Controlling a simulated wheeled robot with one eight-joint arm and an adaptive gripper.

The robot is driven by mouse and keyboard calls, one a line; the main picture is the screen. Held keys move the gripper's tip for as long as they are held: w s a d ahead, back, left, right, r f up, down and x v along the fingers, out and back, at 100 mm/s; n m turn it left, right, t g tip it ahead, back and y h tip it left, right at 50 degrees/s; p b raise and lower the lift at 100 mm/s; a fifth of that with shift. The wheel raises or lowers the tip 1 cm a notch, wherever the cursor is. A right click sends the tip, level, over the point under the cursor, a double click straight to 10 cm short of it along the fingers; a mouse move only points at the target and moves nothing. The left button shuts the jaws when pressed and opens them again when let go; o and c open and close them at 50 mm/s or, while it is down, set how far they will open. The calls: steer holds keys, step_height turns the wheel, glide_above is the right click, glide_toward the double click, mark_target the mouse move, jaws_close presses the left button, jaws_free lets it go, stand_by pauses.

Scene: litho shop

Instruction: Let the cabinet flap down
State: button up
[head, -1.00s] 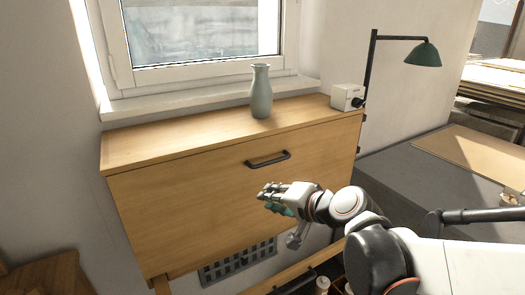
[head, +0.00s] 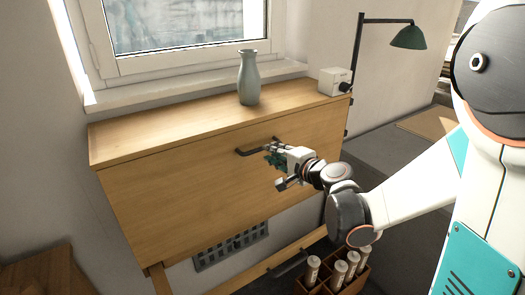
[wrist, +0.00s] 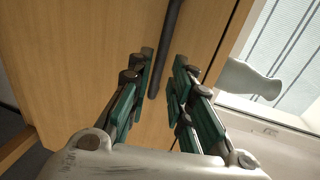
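The cabinet flap (head: 190,205) is a broad wooden front panel, standing upright and closed under the cabinet top (head: 200,120). Its dark bar handle (head: 247,151) sits near the upper edge, and part of its right end is covered by my gripper. My gripper (head: 272,155) is at the handle's right part, in front of the flap. In the wrist view, my gripper (wrist: 164,72) has its green-padded fingers apart, and the handle (wrist: 170,42) appears in the gap between the fingertips. I cannot tell whether the fingers touch it.
A grey-green vase (head: 248,80) and a small white box (head: 334,81) stand on the cabinet top, beside a green lamp (head: 408,38). A window is behind.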

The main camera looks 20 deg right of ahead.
steer(key=b+x, duration=0.1)
steer(key=x, duration=0.5)
jaws_close()
